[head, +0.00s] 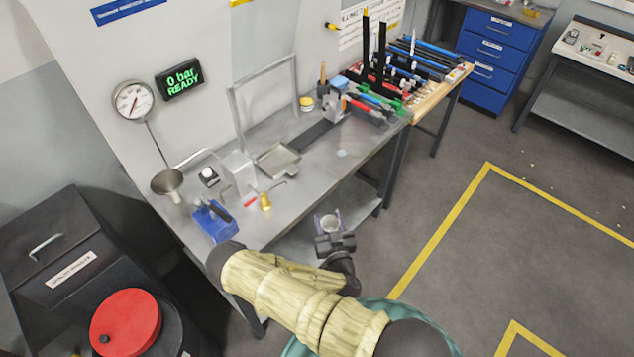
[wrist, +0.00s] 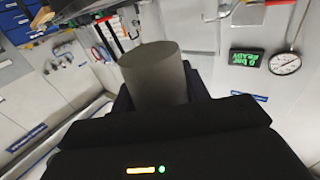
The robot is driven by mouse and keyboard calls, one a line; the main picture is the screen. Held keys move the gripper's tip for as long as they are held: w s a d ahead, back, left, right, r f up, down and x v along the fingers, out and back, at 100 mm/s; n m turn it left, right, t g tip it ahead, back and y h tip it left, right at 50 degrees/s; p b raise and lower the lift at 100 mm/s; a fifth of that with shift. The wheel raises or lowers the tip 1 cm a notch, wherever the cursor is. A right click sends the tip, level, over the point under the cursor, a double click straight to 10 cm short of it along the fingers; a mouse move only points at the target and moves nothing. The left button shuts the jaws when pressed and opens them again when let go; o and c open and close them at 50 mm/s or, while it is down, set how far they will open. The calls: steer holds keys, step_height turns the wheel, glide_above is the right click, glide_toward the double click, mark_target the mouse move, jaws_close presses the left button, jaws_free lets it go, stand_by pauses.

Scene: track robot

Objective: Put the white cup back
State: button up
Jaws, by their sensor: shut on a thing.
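My gripper (head: 331,232) is shut on the white cup (head: 329,224), in front of the metal workbench's (head: 318,166) front edge in the head view. The cup is apart from the bench.
On the bench are a blue box (head: 214,222), a metal tray (head: 278,160), a brass piece (head: 265,202) and a rack of coloured tools (head: 372,108). A red-lidded drum (head: 126,322) stands front left. The bench front between tray and rack is fairly clear.

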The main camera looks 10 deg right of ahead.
steer(key=shift+n+y, duration=0.5)
steer(key=shift+y, duration=0.3)
steer(key=w+f+b, duration=0.1)
steer(key=w+b, duration=0.2)
steer(key=w, duration=0.2)
steer(key=w+a+f+b, duration=0.1)
steer(key=w+b, duration=0.3)
steer(key=w, duration=0.1)
steer(key=w+a+f+b, duration=0.1)
steer(key=w+f+b, duration=0.1)
steer(key=w, duration=0.4)
steer(key=shift+a+f+b, duration=0.1)
steer(key=shift+a+b, duration=0.15)
steer(key=shift+b, duration=0.4)
steer(key=w+d+r+n+y+b, duration=0.1)
steer(key=w+d+r+y+b, duration=0.1)
steer(key=w+r+b, duration=0.4)
steer(key=w+d+r, duration=0.1)
steer(key=w+r, duration=0.1)
steer(key=w, duration=0.2)
steer(key=shift+d+n+g+y+b, duration=0.15)
steer(key=shift+n+g+y+b, duration=0.15)
steer(key=shift+n+y+b, duration=0.1)
steer(key=shift+f+p, duration=0.5)
steer(key=shift+f, duration=2.35)
steer(key=shift+f+p, duration=0.3)
steer(key=shift+f, duration=1.8)
